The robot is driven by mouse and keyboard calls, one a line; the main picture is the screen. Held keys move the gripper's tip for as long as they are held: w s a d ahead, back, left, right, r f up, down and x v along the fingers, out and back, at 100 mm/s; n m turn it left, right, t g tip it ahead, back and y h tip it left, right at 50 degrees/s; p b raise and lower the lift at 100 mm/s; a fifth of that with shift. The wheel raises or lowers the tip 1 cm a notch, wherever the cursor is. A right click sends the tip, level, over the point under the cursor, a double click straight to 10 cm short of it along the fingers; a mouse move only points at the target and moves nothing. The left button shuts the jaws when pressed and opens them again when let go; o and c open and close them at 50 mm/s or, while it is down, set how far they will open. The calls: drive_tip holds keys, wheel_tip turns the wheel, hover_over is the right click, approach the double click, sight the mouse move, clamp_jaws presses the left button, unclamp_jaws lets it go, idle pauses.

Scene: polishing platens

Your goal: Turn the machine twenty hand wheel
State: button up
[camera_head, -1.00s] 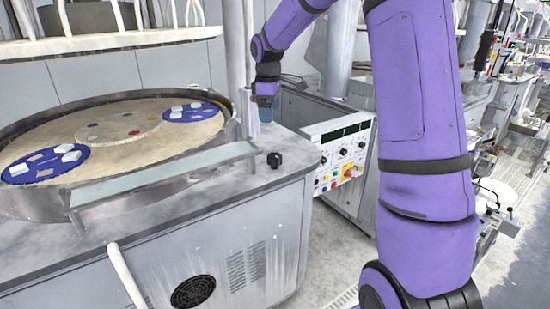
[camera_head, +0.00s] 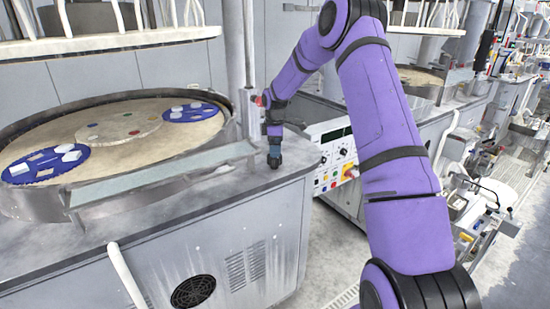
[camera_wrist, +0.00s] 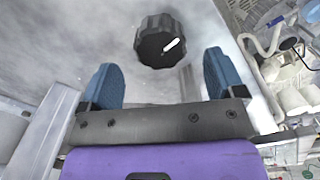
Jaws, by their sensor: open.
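The hand wheel is a black fluted knob (camera_wrist: 155,48) with a white mark, on the grey worktop of the machine. In the wrist view it lies just beyond my gripper (camera_wrist: 158,75), roughly between the lines of the two blue fingers. The fingers are spread apart with nothing between them and do not appear to touch the knob. In the head view my gripper (camera_head: 274,148) points down right at the knob (camera_head: 274,162) near the worktop's front right corner and partly hides it.
Left of the knob is a round platen (camera_head: 100,125) in a metal rim, with two blue carriers (camera_head: 45,165) on it. A control panel (camera_head: 335,155) with knobs and a red button stands behind and right. A vertical pole (camera_head: 240,60) rises close behind my gripper.

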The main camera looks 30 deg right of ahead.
drive_tip(key=shift+f, duration=2.35)
drive_tip(key=c, duration=0.9)
